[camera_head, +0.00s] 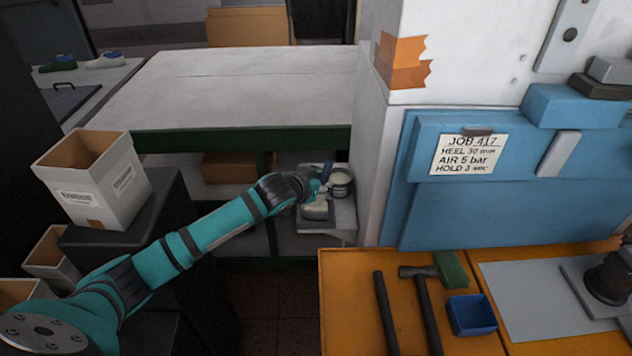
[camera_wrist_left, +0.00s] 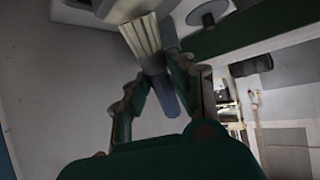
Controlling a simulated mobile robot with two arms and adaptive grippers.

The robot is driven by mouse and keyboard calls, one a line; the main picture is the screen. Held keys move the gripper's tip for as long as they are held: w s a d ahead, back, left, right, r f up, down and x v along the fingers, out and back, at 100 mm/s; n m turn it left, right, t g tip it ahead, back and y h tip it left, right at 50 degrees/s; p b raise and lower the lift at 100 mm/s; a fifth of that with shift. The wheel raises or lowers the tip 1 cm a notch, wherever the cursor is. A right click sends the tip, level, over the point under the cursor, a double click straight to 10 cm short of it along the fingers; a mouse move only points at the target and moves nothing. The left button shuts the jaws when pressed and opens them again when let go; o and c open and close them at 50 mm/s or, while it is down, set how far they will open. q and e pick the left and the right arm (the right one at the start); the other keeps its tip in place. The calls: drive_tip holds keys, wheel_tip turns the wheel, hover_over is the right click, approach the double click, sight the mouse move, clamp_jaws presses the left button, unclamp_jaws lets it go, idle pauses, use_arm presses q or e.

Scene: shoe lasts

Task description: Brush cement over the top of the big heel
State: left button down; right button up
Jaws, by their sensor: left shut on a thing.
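My left gripper (camera_head: 314,186) reaches to the small grey shelf beside the workbench. In the left wrist view the gripper (camera_wrist_left: 158,72) is shut on a brush (camera_wrist_left: 142,36) with pale bristles and a dark blue handle. The blue handle (camera_head: 327,171) also shows in the head view. A pale heel-like block (camera_head: 316,209) sits on a dark base just below the gripper. Whether the bristles touch it is hidden. An open round pot (camera_head: 340,180) with pale contents stands right of the gripper. My right gripper is out of view.
The small grey shelf (camera_head: 343,214) is tight against a white wall. The long white bench top (camera_head: 240,85) is bare. An orange table (camera_head: 345,300) at front right holds hammers (camera_head: 421,300), a blue tray (camera_head: 471,315) and a green block (camera_head: 450,270). A white box (camera_head: 95,185) stands left.

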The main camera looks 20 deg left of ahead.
use_arm(q)
drive_tip(key=shift+s+a+f+p, duration=0.2)
drive_tip(key=shift+a+p, duration=0.1)
drive_tip(key=shift+p, duration=1.35)
